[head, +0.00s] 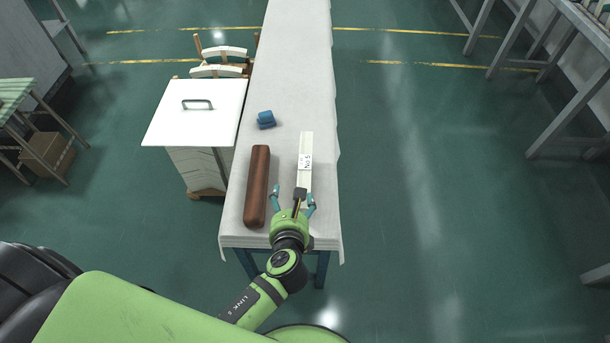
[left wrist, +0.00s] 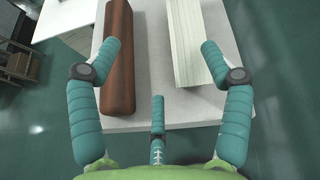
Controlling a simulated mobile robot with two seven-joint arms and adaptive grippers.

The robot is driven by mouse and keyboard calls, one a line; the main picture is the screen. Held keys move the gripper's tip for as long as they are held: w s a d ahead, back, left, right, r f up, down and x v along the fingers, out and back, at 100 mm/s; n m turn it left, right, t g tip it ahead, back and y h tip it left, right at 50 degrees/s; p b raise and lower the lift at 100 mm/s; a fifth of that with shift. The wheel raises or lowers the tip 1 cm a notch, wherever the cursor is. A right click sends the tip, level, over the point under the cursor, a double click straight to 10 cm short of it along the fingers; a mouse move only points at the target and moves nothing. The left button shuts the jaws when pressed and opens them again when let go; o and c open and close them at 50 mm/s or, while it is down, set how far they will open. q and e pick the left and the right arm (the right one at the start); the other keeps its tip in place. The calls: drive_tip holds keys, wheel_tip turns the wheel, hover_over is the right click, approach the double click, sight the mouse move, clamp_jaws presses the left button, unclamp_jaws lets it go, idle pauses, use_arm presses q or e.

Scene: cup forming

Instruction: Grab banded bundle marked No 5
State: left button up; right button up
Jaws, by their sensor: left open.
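The pale banded bundle (head: 305,148) marked No 5 lies lengthwise on the right side of the narrow table. Its label faces up with dark writing. My left gripper (head: 294,199) is open over the near end of the table, at the near end of the bundle. In the left wrist view the bundle (left wrist: 195,35) runs away from me at upper right, and the right finger overlaps its near edge. The open left gripper (left wrist: 162,60) holds nothing there; its fingers are spread between the bundle and a brown bar. I cannot tell whether a finger touches the bundle. My right gripper is not seen.
A reddish-brown bar (head: 257,185) lies left of the bundle, close to my gripper; it also shows in the left wrist view (left wrist: 118,60). A white-lidded box (head: 196,118) stands left of the table.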

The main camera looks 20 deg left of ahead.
sight(301, 183)
use_arm(q)
drive_tip(key=d+m, duration=0.1)
drive_tip(key=w+m, duration=0.1)
drive_tip(key=shift+d+m+t+h, duration=0.35)
drive_tip(key=shift+m+t+h, duration=0.05)
drive_tip(key=shift+w, duration=0.35)
drive_tip(key=x, duration=0.6)
drive_tip(key=shift+w+f, duration=0.1)
drive_tip(key=shift+w, duration=0.1)
clamp_jaws()
drive_tip(key=shift+w+a, duration=0.1)
